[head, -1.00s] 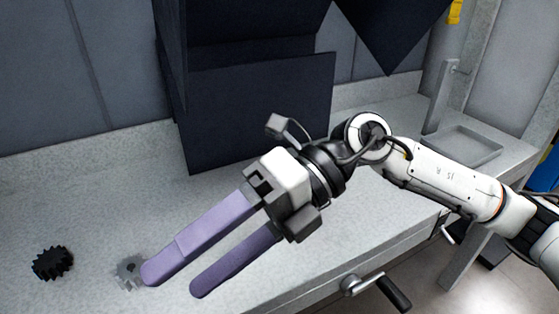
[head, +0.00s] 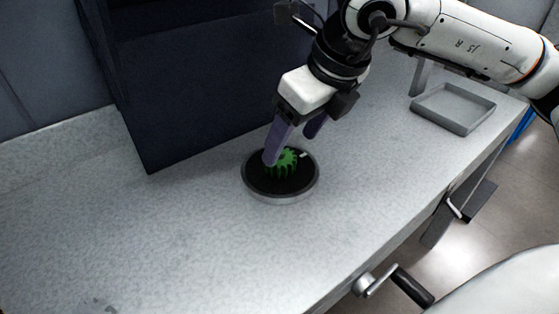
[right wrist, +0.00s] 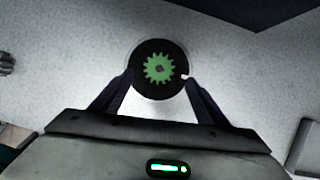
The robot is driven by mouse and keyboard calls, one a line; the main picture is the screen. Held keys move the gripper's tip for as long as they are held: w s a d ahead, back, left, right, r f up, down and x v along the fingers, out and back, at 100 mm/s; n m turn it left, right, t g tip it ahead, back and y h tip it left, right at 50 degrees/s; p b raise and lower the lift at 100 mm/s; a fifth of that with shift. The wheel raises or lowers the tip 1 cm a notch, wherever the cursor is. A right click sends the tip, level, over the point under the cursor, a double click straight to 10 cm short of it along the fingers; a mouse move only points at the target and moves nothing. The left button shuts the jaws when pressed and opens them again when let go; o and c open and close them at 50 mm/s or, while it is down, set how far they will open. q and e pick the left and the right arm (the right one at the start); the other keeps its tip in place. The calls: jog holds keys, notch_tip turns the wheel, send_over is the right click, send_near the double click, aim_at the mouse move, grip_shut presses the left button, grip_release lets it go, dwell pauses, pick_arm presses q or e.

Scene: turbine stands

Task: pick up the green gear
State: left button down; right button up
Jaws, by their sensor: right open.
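The green gear (head: 284,163) lies on a round dark disc with a light rim (head: 262,188) on the grey bench. In the right wrist view the green gear (right wrist: 159,69) sits at the middle of the black disc (right wrist: 159,93), ahead of and between my fingertips. My right gripper (head: 291,146) is open and points down above the disc, and one finger covers part of the gear in the head view. My left gripper is not in view.
A dark cabinet (head: 190,90) stands behind the disc. A shallow grey tray (head: 452,126) is at the right end of the bench. A crank handle (head: 411,287) sticks out at the front edge. The bench left of the disc is mostly clear.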

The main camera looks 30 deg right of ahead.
aim_at(281, 157)
jog(key=x, duration=0.5)
jog(key=shift+w+a, duration=0.1)
jog(key=shift+a, duration=0.05)
jog(key=shift+c, duration=0.5)
jog(key=c, duration=1.5)
